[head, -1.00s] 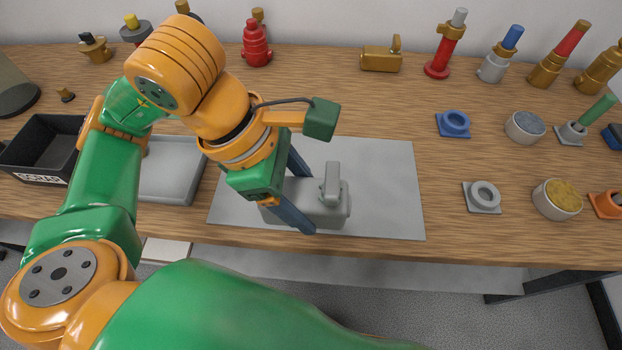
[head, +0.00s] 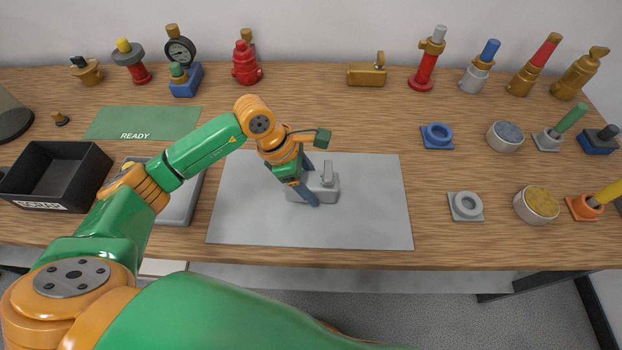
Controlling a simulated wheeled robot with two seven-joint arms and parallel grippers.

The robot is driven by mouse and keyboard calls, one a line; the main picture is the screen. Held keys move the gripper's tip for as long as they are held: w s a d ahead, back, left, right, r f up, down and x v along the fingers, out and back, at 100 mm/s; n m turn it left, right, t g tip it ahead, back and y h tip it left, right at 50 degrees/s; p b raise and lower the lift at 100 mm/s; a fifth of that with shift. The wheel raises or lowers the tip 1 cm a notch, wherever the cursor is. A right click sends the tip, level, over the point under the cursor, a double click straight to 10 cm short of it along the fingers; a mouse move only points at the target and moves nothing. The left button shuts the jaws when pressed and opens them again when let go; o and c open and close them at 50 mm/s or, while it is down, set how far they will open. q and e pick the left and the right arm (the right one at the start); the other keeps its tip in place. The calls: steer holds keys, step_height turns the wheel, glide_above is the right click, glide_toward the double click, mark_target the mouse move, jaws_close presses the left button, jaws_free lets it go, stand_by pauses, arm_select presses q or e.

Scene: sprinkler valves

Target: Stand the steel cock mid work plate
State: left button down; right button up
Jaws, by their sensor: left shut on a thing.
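The steel cock (head: 325,188) is a grey block with a short lever standing up on top. It is upright over the middle of the grey work plate (head: 370,225). My left gripper (head: 311,185) is shut on its left part, one blue finger on the far side and one on the near side. The cock seems to be at or just above the plate; I cannot tell whether its underside touches. My right gripper is not in view.
A black SCRAP bin (head: 85,190), a grey tray (head: 178,212) and a green READY mat (head: 110,122) are on the left. Valves, including a brass one (head: 367,72), line the back. Ring stands (head: 466,206) and round pots (head: 536,205) are on the right. The plate's right side is bare.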

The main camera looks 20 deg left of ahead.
arm_select(q)
steer(key=shift+f, duration=0.15)
steer(key=shift+c, duration=0.4)
jaws_free()
steer(key=shift+s, duration=0.1)
steer(key=shift+r, duration=0.35)
steer(key=b+v, duration=0.2)
steer(key=v, duration=0.9)
steer(key=shift+a+r, duration=0.15)
steer(key=shift+r, duration=0.2)
